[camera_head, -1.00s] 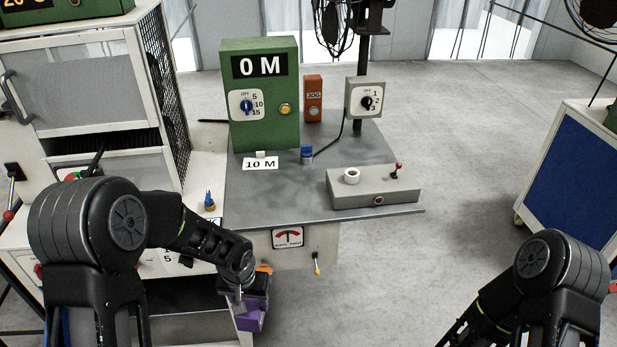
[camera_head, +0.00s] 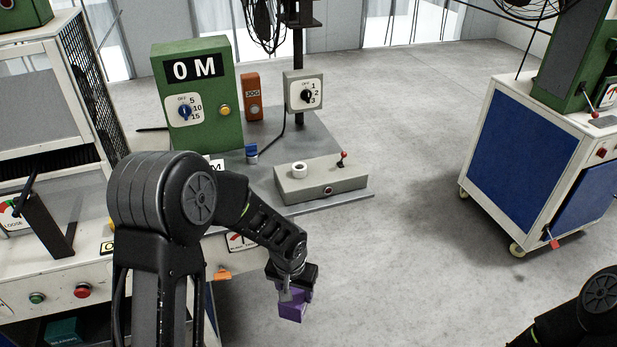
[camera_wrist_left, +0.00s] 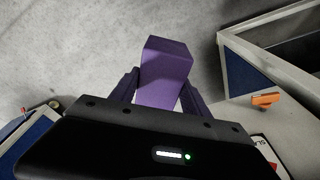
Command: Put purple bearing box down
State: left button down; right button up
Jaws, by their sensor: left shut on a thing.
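The purple bearing box (camera_head: 291,308) is a small purple block. My left gripper (camera_head: 290,289) is shut on it and holds it over the grey floor, in front of the green-box bench. In the left wrist view the purple box (camera_wrist_left: 165,72) sits between the two dark fingers of my left gripper (camera_wrist_left: 160,92). Only a part of my right arm shows at the lower right of the head view; its gripper is out of the picture.
The grey bench top (camera_head: 350,203) carries a green control box (camera_head: 203,125) and a grey switch box (camera_head: 320,183). A blue-panelled wheeled cabinet (camera_head: 515,150) stands at the right. Open floor (camera_head: 420,260) lies between. An orange latch (camera_wrist_left: 266,99) shows in the left wrist view.

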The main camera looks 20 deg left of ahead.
pick_arm(q)
jog(key=shift+w+d, duration=0.15)
jog(key=shift+d, duration=0.25)
pick_arm(e)
jog(key=shift+d, duration=0.2)
